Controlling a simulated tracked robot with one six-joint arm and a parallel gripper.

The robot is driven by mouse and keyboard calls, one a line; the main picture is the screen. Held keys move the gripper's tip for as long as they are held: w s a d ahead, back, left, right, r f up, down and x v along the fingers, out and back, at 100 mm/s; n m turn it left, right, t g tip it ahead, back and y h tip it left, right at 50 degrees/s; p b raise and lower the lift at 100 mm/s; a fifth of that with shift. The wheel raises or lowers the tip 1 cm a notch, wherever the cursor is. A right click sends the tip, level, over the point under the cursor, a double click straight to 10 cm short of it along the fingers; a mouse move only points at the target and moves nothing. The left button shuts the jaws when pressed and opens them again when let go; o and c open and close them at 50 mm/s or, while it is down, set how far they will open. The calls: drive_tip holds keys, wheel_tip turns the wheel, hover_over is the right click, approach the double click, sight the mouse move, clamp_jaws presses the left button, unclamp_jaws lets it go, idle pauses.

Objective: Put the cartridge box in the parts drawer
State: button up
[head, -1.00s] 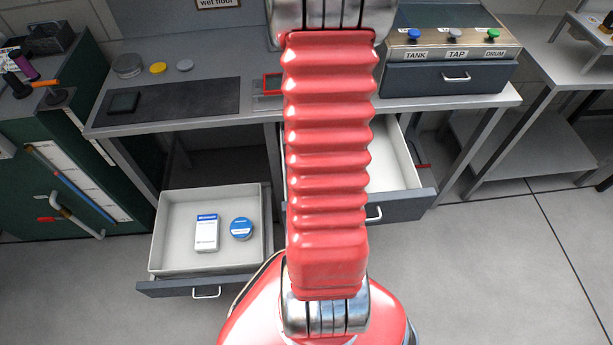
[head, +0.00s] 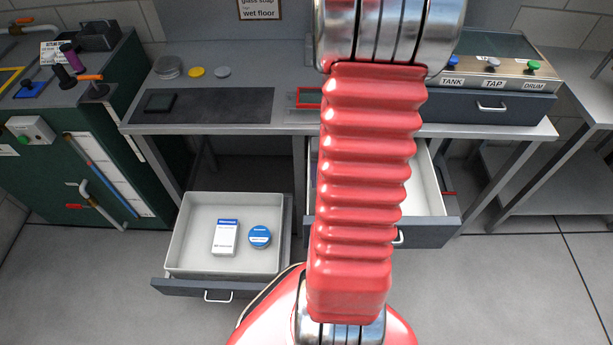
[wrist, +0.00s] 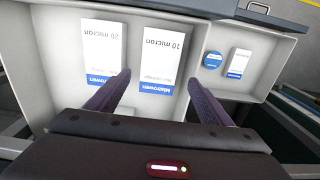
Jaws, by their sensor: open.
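My gripper (wrist: 159,80) is open in the wrist view, its two dark fingers apart over an open drawer (wrist: 55,75). A white box with a blue band, marked 10 micron (wrist: 162,58), lies between and beyond the fingertips; I cannot tell whether they touch it. A similar box marked 20 micron (wrist: 101,52) lies to its left. A second open drawer (head: 183,255) holds a smaller white and blue box (head: 225,238) and a round blue tin (head: 260,236); both also show at the right of the wrist view. In the head view my arm hides the gripper.
The other open drawer (head: 428,185) is partly hidden behind my arm in the head view. A bench (head: 285,118) with a dark mat (head: 225,106) stands above both drawers. A panel with labelled knobs (head: 493,83) is at right, a green cabinet (head: 60,175) at left.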

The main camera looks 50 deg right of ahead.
drive_tip(key=shift+r, duration=0.1)
drive_tip(key=w+a+r+n+t+h, duration=0.1)
drive_tip(key=w+a+r+n, duration=0.1)
drive_tip(key=w+a+r, duration=0.35)
drive_tip(key=w+a+r+n+t, duration=0.1)
drive_tip(key=w+a+r+n, duration=0.15)
drive_tip(key=a+r, duration=0.55)
drive_tip(key=s+a+r+n+t, duration=0.1)
drive_tip(key=s+a+r+n, duration=0.1)
drive_tip(key=a+r, duration=0.4)
drive_tip(key=s+a+r+n+t+y, duration=0.1)
drive_tip(key=s+a+r+n+t, duration=0.1)
drive_tip(key=a+r, duration=0.4)
drive_tip(key=a+n, duration=0.1)
drive_tip(key=a, duration=0.4)
drive_tip(key=shift+r+t, duration=0.3)
